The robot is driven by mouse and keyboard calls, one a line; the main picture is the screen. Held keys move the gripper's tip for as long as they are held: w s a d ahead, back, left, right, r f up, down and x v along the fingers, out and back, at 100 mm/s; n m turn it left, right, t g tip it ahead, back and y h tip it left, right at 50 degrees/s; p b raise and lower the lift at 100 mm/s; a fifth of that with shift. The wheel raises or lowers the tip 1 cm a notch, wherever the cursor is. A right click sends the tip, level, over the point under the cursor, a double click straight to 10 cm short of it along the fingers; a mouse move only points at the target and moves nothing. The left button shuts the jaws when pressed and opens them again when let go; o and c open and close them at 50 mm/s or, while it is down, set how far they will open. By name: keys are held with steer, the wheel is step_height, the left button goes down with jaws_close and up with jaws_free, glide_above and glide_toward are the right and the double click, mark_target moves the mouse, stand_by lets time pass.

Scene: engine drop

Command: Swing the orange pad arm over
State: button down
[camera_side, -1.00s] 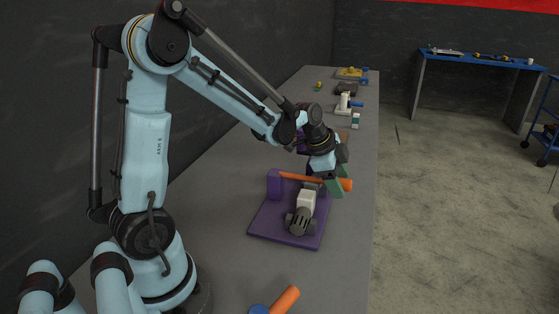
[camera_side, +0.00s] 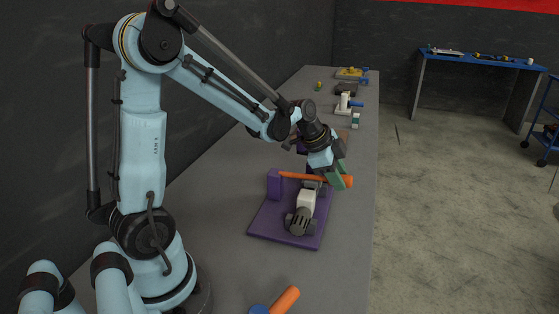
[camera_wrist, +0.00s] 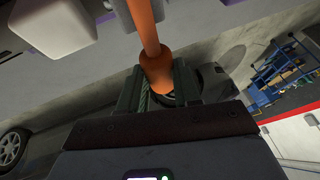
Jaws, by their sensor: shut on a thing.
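The orange pad arm (camera_side: 305,177) is a bar running from the top of a purple post (camera_side: 274,184) over the far side of the purple base (camera_side: 262,222), with a thicker end at right. My gripper (camera_side: 341,176) has green fingers shut on the bar near that thick end. In the wrist view the orange arm (camera_wrist: 146,30) comes down between the green fingers of my gripper (camera_wrist: 158,88). A small engine (camera_side: 305,202) with a white body and dark grey end sits on the base, on the near side of the bar.
Another orange rod with a blue end (camera_side: 285,299) lies at the near edge of view. Several small items, including a white one (camera_side: 343,105), stand farther along the bench. A blue table (camera_side: 470,58) stands apart at back right.

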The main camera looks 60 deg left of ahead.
mark_target(318, 177)
steer(key=s+a+r+t+h, duration=0.1)
steer(key=r, duration=0.1)
steer(key=s+a+r+t+h, duration=0.1)
steer(key=r+t+h, duration=0.1)
steer(key=r, duration=0.1)
steer(key=s+a+r+t+h, duration=0.1)
steer(key=r, duration=0.2)
steer(key=shift+s+a+n+t, duration=0.1)
steer(key=shift+a+n+t, duration=0.15)
steer(key=shift+n+t, duration=0.15)
steer(key=s+a+r+n+t+h, duration=0.2)
steer(key=s+a+r+t+h, duration=0.2)
steer(key=s+a+t, duration=0.3)
steer(key=shift+s+a+r+t+h, duration=0.3)
steer(key=shift+s+a+r+h, duration=0.15)
steer(key=shift+s+h, duration=0.2)
steer(key=c, duration=0.8)
jaws_free()
steer(key=shift+w+d+r, duration=0.1)
steer(key=shift+d+r, duration=2.65)
steer(key=shift+d, duration=0.15)
steer(key=shift+w+d+r, duration=0.1)
steer(key=shift+d+r, duration=2.6)
steer(key=shift+d, duration=0.2)
